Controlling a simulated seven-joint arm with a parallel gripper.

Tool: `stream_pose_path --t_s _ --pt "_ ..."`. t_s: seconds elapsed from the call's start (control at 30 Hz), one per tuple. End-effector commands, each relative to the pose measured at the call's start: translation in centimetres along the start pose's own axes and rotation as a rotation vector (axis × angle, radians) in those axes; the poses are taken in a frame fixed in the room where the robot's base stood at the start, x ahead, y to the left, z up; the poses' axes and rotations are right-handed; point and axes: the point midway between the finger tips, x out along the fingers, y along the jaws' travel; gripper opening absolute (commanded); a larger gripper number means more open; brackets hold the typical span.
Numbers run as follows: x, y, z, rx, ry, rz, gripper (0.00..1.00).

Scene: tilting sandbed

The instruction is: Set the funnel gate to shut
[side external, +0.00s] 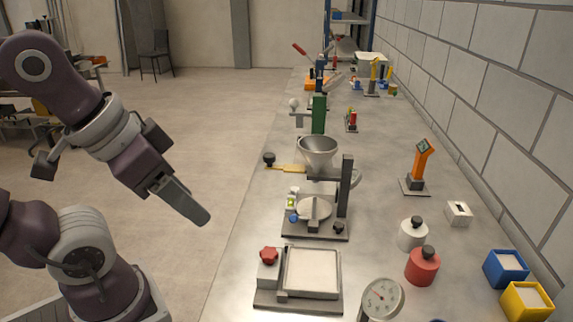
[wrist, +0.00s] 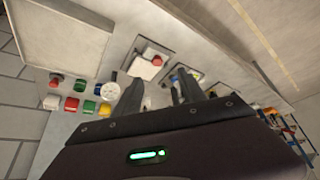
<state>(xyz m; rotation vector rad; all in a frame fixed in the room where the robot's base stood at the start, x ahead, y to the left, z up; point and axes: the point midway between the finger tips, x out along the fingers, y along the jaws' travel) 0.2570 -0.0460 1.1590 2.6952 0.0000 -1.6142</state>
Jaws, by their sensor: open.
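The grey metal funnel (side external: 318,148) is held on a dark post (side external: 346,186) over a small balance-like stand in the side external view. Its gate is a flat brass-yellow slide (side external: 288,168) with a black knob (side external: 269,159) at its outer end. The slide sticks out to the left, under the funnel; I cannot tell its exact setting. My gripper (side external: 203,217) is open and empty, left of and nearer the camera than the knob, clear of everything. Its two fingers also show in the wrist view (wrist: 156,88), where I cannot make out the funnel.
The sand tray (side external: 338,280) with a red knob (side external: 269,255) lies in front of the stand. A dial gauge (side external: 381,298), red weight (side external: 422,266), white weight (side external: 412,234) and orange post (side external: 422,160) stand rightward. A green block (side external: 319,114) is behind. Left of the bench is free.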

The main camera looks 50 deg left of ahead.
Motion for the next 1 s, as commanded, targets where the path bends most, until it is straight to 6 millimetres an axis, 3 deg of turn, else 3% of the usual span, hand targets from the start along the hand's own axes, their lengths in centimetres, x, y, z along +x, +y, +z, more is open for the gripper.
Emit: stream_pose_path --t_s 0.17,0.27,0.37,0.4,0.5,0.6,0.7,0.8,1.0 --pt "-0.2 -0.2 -1.0 -0.001 -0.016 -0.005 0.48" --pt "-0.4 -1.3 -5.4 -0.002 -0.089 -0.023 0.48" --pt "0.8 -3.8 -11.8 -0.001 -0.206 -0.037 0.48" --pt "1.9 -5.1 -14.1 -0.001 -0.252 -0.039 0.48" --pt "5.2 -8.8 -18.6 -0.003 -0.357 -0.032 0.48" --pt "8.4 -11.9 -21.1 -0.003 -0.434 -0.018 0.48" --pt "10.6 -13.9 -22.1 -0.002 -0.477 -0.006 0.48" --pt "11.7 -14.6 -22.2 -0.001 -0.495 0.001 0.48" --pt "14.9 -14.6 -20.4 -0.001 -0.499 0.003 0.48"
